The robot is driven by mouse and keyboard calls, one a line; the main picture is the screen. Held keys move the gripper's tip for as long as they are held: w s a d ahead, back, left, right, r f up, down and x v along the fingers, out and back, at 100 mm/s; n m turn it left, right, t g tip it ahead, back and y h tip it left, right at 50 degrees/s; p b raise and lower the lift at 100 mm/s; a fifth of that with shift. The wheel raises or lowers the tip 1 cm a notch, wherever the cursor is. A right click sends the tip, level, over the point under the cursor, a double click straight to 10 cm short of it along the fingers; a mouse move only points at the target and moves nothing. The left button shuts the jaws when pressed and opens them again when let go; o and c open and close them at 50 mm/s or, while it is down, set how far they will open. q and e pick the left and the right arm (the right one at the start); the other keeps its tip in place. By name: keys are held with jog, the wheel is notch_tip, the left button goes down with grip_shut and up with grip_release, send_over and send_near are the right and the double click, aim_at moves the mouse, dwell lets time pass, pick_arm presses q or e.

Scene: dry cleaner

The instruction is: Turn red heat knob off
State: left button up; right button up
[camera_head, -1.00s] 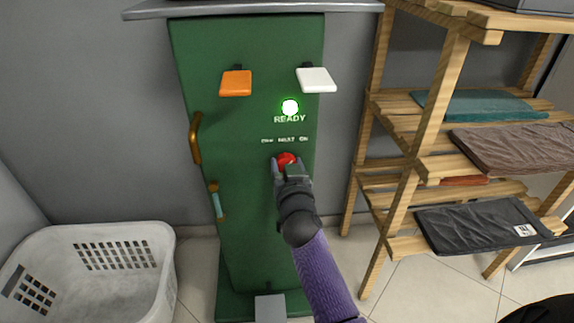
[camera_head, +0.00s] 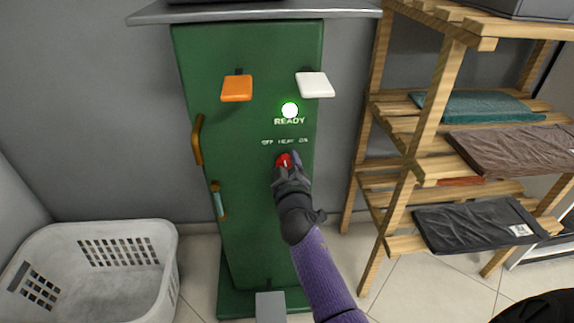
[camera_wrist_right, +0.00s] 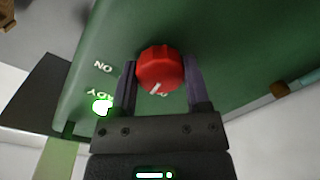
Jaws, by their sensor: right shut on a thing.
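The red heat knob (camera_head: 283,160) is on the green panel, below the small "OFF HEAT ON" lettering (camera_head: 285,141). In the right wrist view the knob (camera_wrist_right: 160,66) sits between the two fingers of my right gripper (camera_wrist_right: 160,82), with a white pointer mark facing the gripper's palm side. My right gripper, seen also in the head view (camera_head: 288,164), is shut on the knob and partly covers it. The "ON" label (camera_wrist_right: 103,66) shows upside down left of the fingers in the wrist view. The green READY light (camera_head: 290,110) glows. My left gripper is not in view.
An orange pad (camera_head: 237,88) and a white pad (camera_head: 314,85) stick out above the knob. A brass handle (camera_head: 198,139) is on the panel's left side. A white basket (camera_head: 148,231) stands left, and a wooden shelf (camera_head: 405,190) with folded cloths stands right.

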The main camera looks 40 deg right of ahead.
jog(key=n, duration=0.3)
jog(key=shift+n, duration=1.5)
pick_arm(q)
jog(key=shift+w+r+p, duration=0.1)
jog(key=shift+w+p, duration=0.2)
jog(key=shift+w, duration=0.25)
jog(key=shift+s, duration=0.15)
pick_arm(e)
jog(key=shift+n, duration=0.3)
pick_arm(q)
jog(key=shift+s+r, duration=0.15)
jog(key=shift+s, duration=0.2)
